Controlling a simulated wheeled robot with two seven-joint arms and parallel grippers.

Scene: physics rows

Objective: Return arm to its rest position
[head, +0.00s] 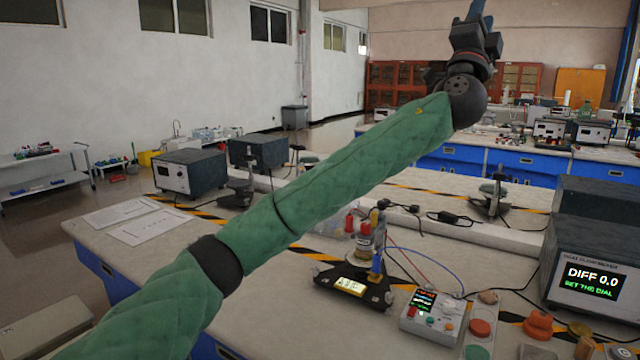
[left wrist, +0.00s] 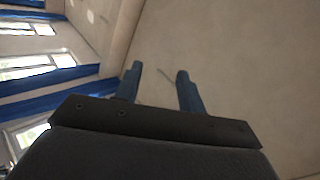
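My left arm (head: 350,170), in a green sleeve, reaches from the lower left up to the upper right across the head view. Its dark wrist is raised high above the bench, and the gripper end is cut off by the top edge of that view. In the left wrist view my left gripper (left wrist: 160,85) shows two fingers standing apart with nothing between them. Behind them are only wall or ceiling and windows. My right arm and gripper are not in view.
Below the arm, a workbench (head: 105,240) holds a black stand with a lit display (head: 352,286), a small control box (head: 432,314) and a large meter reading DIFF 0.0 (head: 592,279). Papers (head: 140,220) lie at left. The space around the raised wrist looks clear.

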